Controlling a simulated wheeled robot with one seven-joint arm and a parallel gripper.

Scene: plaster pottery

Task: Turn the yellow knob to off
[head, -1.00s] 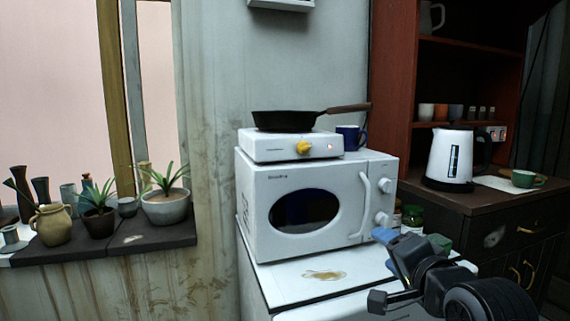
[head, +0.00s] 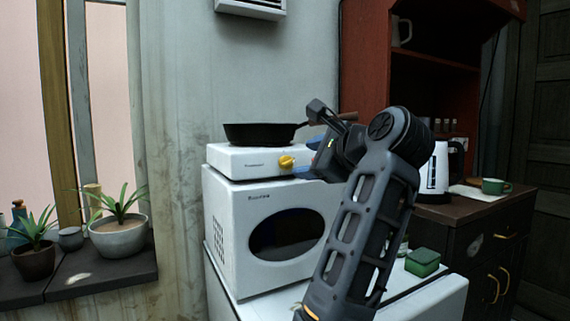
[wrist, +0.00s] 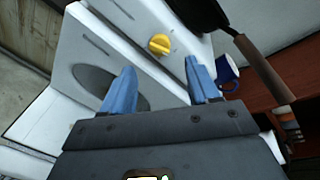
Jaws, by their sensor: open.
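The yellow knob (head: 286,161) is on the front of a white hot plate (head: 240,160) that stands on a white microwave. It also shows in the wrist view (wrist: 159,44), ahead of my gripper and between the lines of its two blue fingers. My gripper (head: 312,158) is close to the right of the knob in the head view. In the wrist view my gripper (wrist: 160,82) is open and empty, its fingertips short of the knob. The indicator light on the hot plate is hidden behind my gripper in the head view.
A black pan (head: 260,133) sits on the hot plate, its handle (wrist: 264,70) reaching right near my gripper. A blue mug (wrist: 228,72) is beside the hot plate. The microwave (head: 235,225) is below. A white kettle (head: 434,170) stands on the right cabinet.

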